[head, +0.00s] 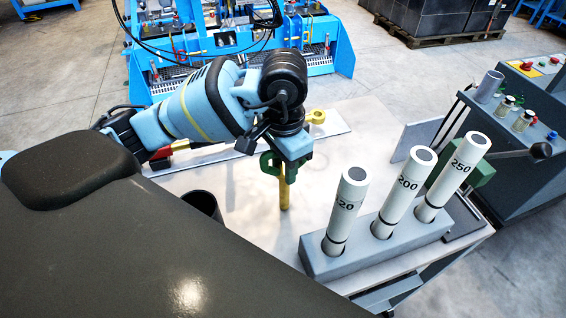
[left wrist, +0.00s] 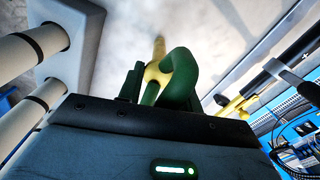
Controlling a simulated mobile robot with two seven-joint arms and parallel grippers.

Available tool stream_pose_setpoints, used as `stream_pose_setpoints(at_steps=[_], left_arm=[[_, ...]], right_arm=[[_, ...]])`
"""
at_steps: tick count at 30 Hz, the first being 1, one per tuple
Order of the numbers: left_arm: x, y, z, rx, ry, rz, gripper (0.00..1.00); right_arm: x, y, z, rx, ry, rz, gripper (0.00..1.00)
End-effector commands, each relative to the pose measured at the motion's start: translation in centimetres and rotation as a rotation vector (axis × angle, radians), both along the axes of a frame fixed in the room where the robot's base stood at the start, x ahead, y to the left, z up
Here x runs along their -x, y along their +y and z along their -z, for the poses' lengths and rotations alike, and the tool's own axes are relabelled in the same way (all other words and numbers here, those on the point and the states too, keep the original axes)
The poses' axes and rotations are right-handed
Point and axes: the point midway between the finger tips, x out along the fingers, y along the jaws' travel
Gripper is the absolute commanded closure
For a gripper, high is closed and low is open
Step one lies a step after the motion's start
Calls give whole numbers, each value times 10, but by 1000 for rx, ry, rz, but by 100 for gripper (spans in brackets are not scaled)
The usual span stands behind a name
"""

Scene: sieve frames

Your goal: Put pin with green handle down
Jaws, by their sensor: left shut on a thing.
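The pin with the green handle has a brass-yellow shaft (head: 284,188) and a green loop handle (head: 268,163). My left gripper (head: 285,158) is shut on the handle, and the shaft hangs down, close to upright, over the light tabletop. Whether its tip touches the table I cannot tell. In the left wrist view, the green handle (left wrist: 180,80) sits between the jaws, with the yellow shaft beyond it. My right gripper is in neither view.
A grey block (head: 378,248) holds three white tubes marked 20, 200 and 250 at the right. A dark cup (head: 203,204) stands left of the pin. A grey plate (head: 225,153) with a red-handled piece and a yellow-ringed pin (head: 316,116) lies behind. Bare table (head: 250,235) lies in front.

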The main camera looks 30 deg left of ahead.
Motion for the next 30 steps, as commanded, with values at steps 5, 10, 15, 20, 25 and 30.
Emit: stream_pose_setpoints(at_steps=[5,10,15,20,25,30], left_arm=[[0,0,0,1,-2,0,100],[0,0,3,0,1,0,60],[0,0,3,0,0,0,43],[0,0,3,0,0,0,43],[0,0,-3,0,-3,0,43],[-1,0,-25,-1,-6,1,43]], right_arm=[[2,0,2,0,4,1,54],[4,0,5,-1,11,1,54],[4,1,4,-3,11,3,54],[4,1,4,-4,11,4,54],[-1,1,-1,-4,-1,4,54],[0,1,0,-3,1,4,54]])
